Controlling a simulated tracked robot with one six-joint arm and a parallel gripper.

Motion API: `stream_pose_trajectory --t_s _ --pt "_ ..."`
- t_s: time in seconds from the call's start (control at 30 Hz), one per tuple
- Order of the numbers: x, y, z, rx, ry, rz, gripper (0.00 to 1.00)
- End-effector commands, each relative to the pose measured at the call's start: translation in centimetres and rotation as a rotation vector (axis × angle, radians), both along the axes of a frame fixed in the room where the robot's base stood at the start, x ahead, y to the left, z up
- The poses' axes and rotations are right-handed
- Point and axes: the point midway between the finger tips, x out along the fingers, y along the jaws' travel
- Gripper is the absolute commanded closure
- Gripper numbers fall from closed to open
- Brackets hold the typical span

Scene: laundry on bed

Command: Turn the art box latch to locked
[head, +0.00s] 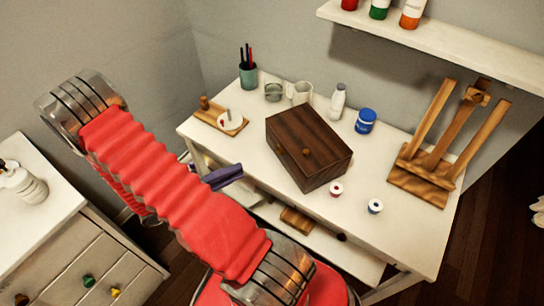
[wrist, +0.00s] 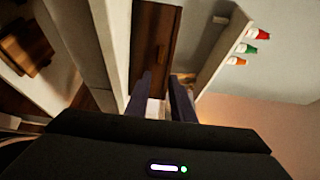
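The art box (head: 322,142) is a dark brown wooden box sitting closed on the white desk (head: 400,225). My gripper (head: 228,174) has dark purple fingers and is left of the box, near the desk's front edge, apart from the box. In the wrist view the two fingers of my gripper (wrist: 162,88) stand apart with nothing between them.
Small pots (head: 375,206) and an easel (head: 423,184) are right. A wall shelf (head: 450,45) hangs above.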

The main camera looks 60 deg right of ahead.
Motion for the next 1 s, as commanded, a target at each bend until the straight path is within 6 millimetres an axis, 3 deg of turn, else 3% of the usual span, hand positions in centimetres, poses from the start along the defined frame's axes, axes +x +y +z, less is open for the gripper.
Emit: stream_pose_trajectory --t_s 0.27,1.0 --pt "-1.2 -1.6 0.0 0.001 0.001 -0.003 0.78" --pt "-6.3 -8.6 0.0 0.001 -0.001 -0.002 0.78"
